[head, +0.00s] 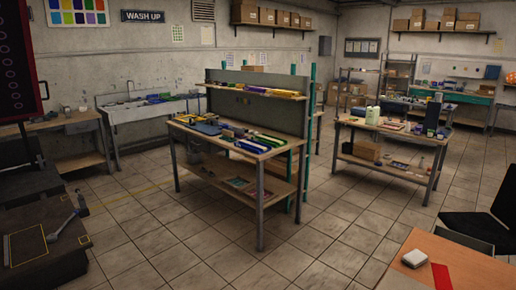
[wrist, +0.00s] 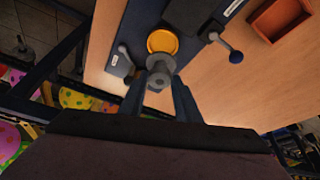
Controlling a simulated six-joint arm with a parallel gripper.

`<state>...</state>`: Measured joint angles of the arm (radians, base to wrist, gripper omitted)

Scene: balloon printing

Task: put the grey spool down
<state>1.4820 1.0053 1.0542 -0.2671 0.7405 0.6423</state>
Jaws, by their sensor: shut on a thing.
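The grey spool (wrist: 159,78) shows in the wrist view, end towards the camera, with a wider flange at its far end. My gripper (wrist: 160,85) is shut on it, one dark finger at each side. Beyond the spool is a blue base (wrist: 120,38) on a pale wooden table top (wrist: 240,92). A round orange-yellow disc (wrist: 162,42) sits on this base, just past the spool. I cannot tell whether the spool touches the base or hangs above it. I make out neither the spool nor my gripper in the head view.
A reddish-brown tray (wrist: 282,18) lies at upper right. Bare wood lies right of my gripper. The head view shows several workbenches and open tiled floor.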

